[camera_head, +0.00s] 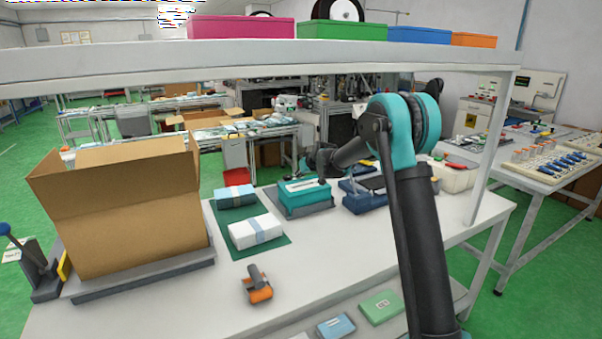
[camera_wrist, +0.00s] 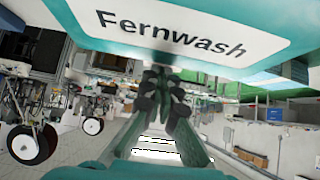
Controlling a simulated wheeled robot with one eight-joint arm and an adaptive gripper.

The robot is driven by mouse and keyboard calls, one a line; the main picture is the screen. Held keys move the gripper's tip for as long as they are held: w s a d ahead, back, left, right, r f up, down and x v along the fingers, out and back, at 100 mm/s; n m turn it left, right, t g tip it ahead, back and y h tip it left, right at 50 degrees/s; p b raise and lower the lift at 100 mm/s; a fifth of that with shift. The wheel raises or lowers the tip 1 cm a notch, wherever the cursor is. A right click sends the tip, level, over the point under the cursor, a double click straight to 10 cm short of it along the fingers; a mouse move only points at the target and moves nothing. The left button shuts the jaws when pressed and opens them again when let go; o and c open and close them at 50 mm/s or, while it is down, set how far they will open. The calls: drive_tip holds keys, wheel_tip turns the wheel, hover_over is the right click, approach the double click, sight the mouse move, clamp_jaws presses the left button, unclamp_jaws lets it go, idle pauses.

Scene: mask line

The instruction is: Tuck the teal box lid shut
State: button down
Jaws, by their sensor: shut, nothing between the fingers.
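The teal box (camera_head: 306,199) sits on a dark tray (camera_head: 318,210) near the far edge of the bench, with a white label on its top. In the wrist view the box's teal face (camera_wrist: 285,50) fills the top, with a white label reading "Fernwash". My gripper (camera_wrist: 165,88) is shut and empty, its dark fingertips close to the box's edge. In the head view my arm reaches in from the right and its end is over the box's far right side. Whether the fingers touch the box, and how far the lid is closed, I cannot tell.
A large open cardboard box (camera_head: 135,215) stands at left. A teal pack (camera_head: 236,196) and a white pack (camera_head: 256,231) lie on a green mat (camera_head: 236,251). A blue device (camera_head: 362,203) stands right of the teal box. An orange tape dispenser (camera_head: 258,292) is in front. A shelf (camera_head: 300,58) spans overhead.

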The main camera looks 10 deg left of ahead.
drive_tip(key=shift+w+a+f, duration=0.1)
drive_tip(key=shift+f, duration=0.35)
idle(0.5)
drive_tip(key=shift+r, duration=0.95)
wheel_tip(320, 180, up, 4)
drive_tip(key=shift+f, duration=0.1)
drive_tip(key=v, duration=0.9)
drive_tip(key=s+d+f+m+g+h, duration=0.1)
drive_tip(key=s+d+f, duration=0.3)
drive_tip(key=s+d, duration=0.4)
drive_tip(key=s+d+f+m+g+h, duration=0.1)
drive_tip(key=s+d+f, duration=0.4)
drive_tip(key=s, duration=0.9)
drive_tip(key=s+d+f+m+h, duration=0.2)
drive_tip(key=s+d+f, duration=0.2)
drive_tip(key=s+d, duration=0.7)
drive_tip(key=shift+s+d+f+m+g, duration=0.2)
drive_tip(key=shift+d+f+m+g, duration=0.2)
drive_tip(key=s+d+f+m, duration=0.1)
drive_tip(key=s+d+f, duration=0.1)
drive_tip(key=s, duration=0.4)
drive_tip(key=s+d+f+m+g+h, duration=0.1)
drive_tip(key=s+d+f, duration=0.2)
drive_tip(key=s+f, duration=0.2)
drive_tip(key=s, duration=0.2)
drive_tip(key=shift+s+h, duration=0.25)
drive_tip(key=shift+h, duration=0.05)
